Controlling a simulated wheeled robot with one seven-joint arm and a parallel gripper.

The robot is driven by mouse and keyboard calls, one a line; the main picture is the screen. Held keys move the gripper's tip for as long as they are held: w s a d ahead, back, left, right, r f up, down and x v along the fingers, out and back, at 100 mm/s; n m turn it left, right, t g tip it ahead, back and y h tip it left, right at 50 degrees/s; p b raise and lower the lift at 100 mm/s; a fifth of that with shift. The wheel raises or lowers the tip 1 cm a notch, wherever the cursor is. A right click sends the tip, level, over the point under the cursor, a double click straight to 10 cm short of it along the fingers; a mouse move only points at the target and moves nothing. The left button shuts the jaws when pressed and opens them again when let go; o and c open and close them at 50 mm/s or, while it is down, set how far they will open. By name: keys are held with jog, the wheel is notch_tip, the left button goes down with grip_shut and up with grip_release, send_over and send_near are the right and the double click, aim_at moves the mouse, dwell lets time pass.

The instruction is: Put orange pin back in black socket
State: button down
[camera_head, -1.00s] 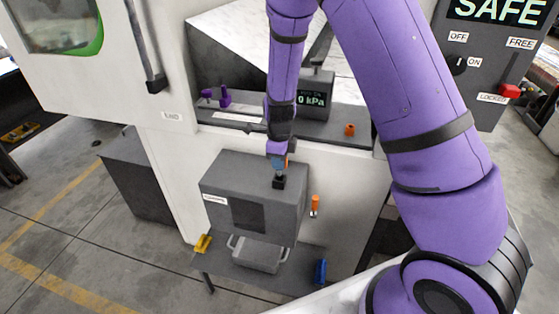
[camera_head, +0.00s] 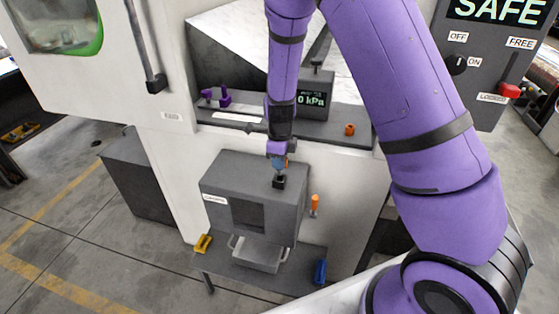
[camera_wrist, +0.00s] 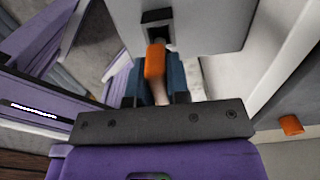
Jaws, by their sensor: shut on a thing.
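My gripper (camera_head: 279,165) is over the top of the grey box. In the wrist view its blue fingers (camera_wrist: 160,85) are shut on an orange pin (camera_wrist: 155,62), whose pale part shows between them. The black socket (camera_wrist: 157,22), with a dark opening, shows just beyond the pin's orange end. In the head view the socket (camera_head: 279,182) is a small black block on the box top, just below the fingers. I cannot tell whether the pin touches it. The held pin is mostly hidden in the head view.
The socket stands on the grey box (camera_head: 225,185). Another orange pin (camera_head: 315,203) stands beside its right side. An orange knob (camera_head: 350,129), a pressure display (camera_head: 312,99) and purple parts (camera_head: 223,98) are on the shelf behind. A tray (camera_head: 260,255), yellow and blue pieces are below.

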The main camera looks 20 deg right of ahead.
aim_at(279, 175)
jog(key=shift+f, duration=2)
jog(key=c, duration=1)
grip_release()
notch_tip(279, 175, up, 10)
jog(key=shift+r, duration=0.35)
